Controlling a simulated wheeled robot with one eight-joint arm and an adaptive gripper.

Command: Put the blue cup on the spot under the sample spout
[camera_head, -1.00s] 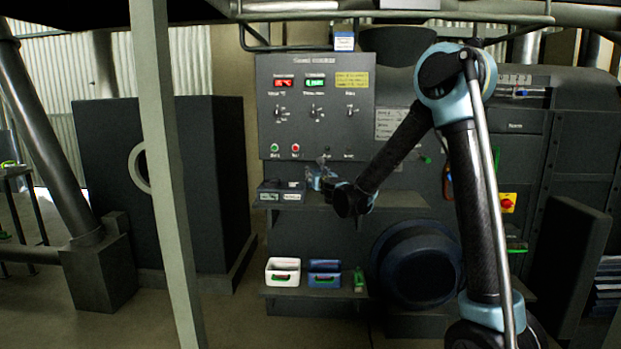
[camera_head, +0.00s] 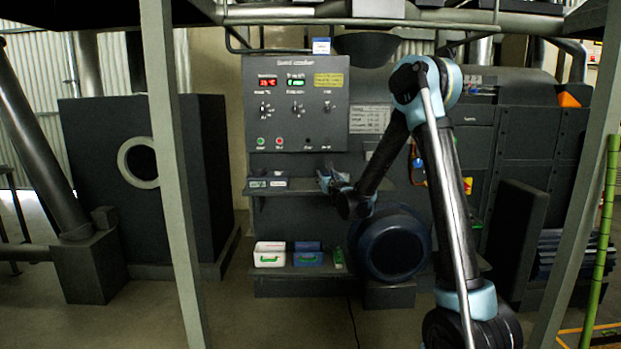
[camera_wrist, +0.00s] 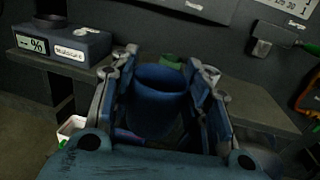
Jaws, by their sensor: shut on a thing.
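The blue cup (camera_wrist: 158,104) sits between the fingers of my gripper (camera_wrist: 160,85) in the wrist view, and the gripper is shut on it. The cup's open rim faces up toward the camera. In the head view my gripper (camera_head: 328,182) is at the shelf (camera_head: 300,188) below the control panel; the cup is too small to make out there. A grey fitting with a green handle (camera_wrist: 262,47) is on the machine wall at upper right in the wrist view. I cannot tell whether it is the sample spout. The spot is not identifiable.
A moisture meter (camera_wrist: 62,42) stands on the shelf, left of my gripper. A small green thing (camera_wrist: 172,60) shows behind the cup. A white bin (camera_head: 270,254) and a blue bin (camera_head: 307,254) sit on the lower shelf. A post (camera_head: 172,150) stands at left.

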